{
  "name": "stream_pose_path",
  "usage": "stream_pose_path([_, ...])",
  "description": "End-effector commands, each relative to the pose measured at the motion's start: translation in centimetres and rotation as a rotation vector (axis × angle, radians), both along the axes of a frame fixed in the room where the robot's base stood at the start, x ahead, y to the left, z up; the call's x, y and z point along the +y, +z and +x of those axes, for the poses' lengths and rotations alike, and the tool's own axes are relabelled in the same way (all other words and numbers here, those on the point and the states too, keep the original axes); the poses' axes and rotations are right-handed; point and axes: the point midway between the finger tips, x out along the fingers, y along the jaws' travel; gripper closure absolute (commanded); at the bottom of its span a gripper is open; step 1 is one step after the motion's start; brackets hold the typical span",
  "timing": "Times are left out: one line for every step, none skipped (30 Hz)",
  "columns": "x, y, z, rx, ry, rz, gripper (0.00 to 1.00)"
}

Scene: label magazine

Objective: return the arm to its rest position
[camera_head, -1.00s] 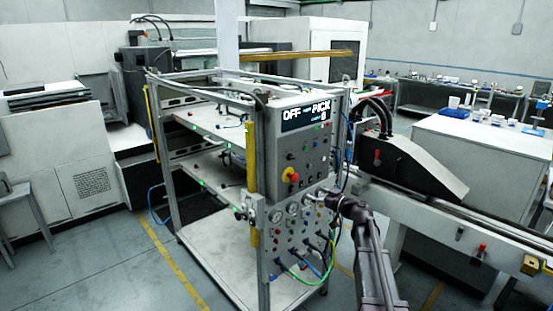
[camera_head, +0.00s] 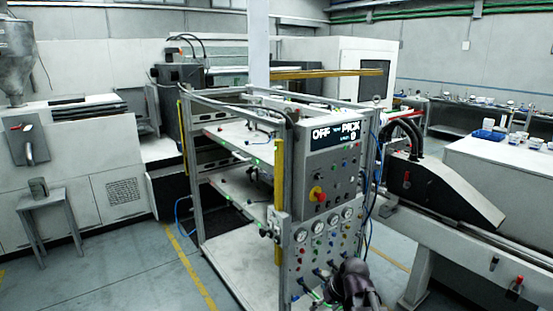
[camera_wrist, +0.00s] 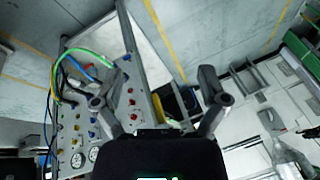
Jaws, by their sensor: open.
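In the wrist view my gripper (camera_wrist: 152,88) is open, with its two grey fingers spread apart and nothing between them. Part of my dark arm (camera_head: 355,285) shows at the bottom edge of the head view, in front of the lower control panel; my fingers cannot be made out there. The label magazine rack (camera_head: 290,175) stands upright behind it, with a grey control box (camera_head: 335,170) whose display reads OFF and PICK. In the wrist view the panel (camera_wrist: 105,125) with its gauges and coloured hoses lies beyond my left finger. I cannot tell the exact gap.
A conveyor (camera_head: 450,240) with a black cover runs along the right. A white machine (camera_head: 90,170) and a small stool (camera_head: 45,205) stand at the left. The floor (camera_head: 120,270) at the front left is clear. Coloured hoses (camera_wrist: 80,65) hang off the panel.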

Motion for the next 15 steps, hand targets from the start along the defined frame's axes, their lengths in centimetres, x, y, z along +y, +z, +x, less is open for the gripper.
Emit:
stream_pose_path([-0.2, -0.4, -1.9, 0.044, -0.033, -0.05, 0.07])
stream_pose_path([-0.5, -0.6, -2.7, 0.072, -0.057, -0.08, 0.07])
stream_pose_path([-0.8, -0.8, -3.7, 0.101, -0.089, -0.118, 0.07])
stream_pose_path([-1.1, -1.0, -4.4, 0.122, -0.111, -0.146, 0.07])
stream_pose_path([-1.3, -1.1, -5.0, 0.139, -0.134, -0.172, 0.07])
stream_pose_path([-1.7, -1.2, -5.8, 0.16, -0.161, -0.204, 0.07])
stream_pose_path([-1.9, -1.2, -6.2, 0.172, -0.18, -0.226, 0.07])
stream_pose_path([-2.1, -1.3, -6.7, 0.183, -0.198, -0.246, 0.07])
stream_pose_path([-2.4, -1.3, -7.1, 0.195, -0.218, -0.268, 0.07])
stream_pose_path([-2.5, -1.3, -7.4, 0.201, -0.23, -0.281, 0.07])
stream_pose_path([-2.7, -1.3, -7.6, 0.206, -0.241, -0.293, 0.07])
stream_pose_path([-2.8, -1.3, -7.8, 0.212, -0.251, -0.303, 0.07])
stream_pose_path([-2.9, -1.3, -7.9, 0.215, -0.257, -0.31, 0.07])
stream_pose_path([-3.0, -1.3, -8.0, 0.217, -0.261, -0.314, 0.07])
stream_pose_path([-3.0, -1.3, -8.0, 0.219, -0.264, -0.317, 0.07])
